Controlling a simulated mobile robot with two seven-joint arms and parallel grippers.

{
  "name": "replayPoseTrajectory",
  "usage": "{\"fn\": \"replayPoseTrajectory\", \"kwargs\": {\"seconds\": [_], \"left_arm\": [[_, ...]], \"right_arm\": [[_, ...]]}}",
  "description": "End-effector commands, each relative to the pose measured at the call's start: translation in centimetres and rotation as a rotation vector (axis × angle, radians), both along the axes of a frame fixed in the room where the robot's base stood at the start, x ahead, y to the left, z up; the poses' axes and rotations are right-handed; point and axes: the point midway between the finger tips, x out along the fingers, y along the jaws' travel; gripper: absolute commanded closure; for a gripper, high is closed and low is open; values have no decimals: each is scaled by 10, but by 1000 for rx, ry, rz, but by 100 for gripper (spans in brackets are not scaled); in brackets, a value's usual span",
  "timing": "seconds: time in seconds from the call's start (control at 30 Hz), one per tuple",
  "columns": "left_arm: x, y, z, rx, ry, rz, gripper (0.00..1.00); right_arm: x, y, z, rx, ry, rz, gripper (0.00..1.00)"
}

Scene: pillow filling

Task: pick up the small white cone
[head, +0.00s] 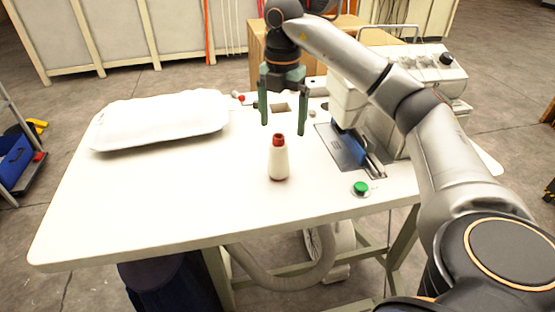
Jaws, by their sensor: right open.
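The small white cone (278,162) stands upright on the white table (160,205), near its middle. It has a dark red top and a thin red rim at its base. My right gripper (283,118) hangs fingers down above the table, with its arm coming in from the right. Its two green fingers are spread wide with nothing between them. In the picture the gripper is just above the cone's top and appears somewhat behind it, apart from it. My left gripper does not show.
A white pillow (160,118) lies at the table's back left. A sewing machine (398,95) with a metal plate stands at the right, partly behind my right arm. A green button (360,188) sits right of the cone. The table's front left is clear.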

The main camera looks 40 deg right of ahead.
Motion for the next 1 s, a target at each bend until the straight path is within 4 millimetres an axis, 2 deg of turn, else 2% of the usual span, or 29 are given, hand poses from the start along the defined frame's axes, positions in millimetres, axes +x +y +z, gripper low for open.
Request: {"fn": "replayPoseTrajectory", "kwargs": {"seconds": [0.03,0.07,0.37,0.7,1.0], "left_arm": [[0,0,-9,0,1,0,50],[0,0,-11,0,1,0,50],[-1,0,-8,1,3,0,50],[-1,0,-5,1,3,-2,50],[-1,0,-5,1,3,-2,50]], "right_arm": [[0,1,-15,2,3,2,4],[0,1,-20,3,2,3,4],[1,2,-42,2,0,4,4],[3,7,-87,3,0,5,4],[4,7,-90,3,-2,5,7]]}}
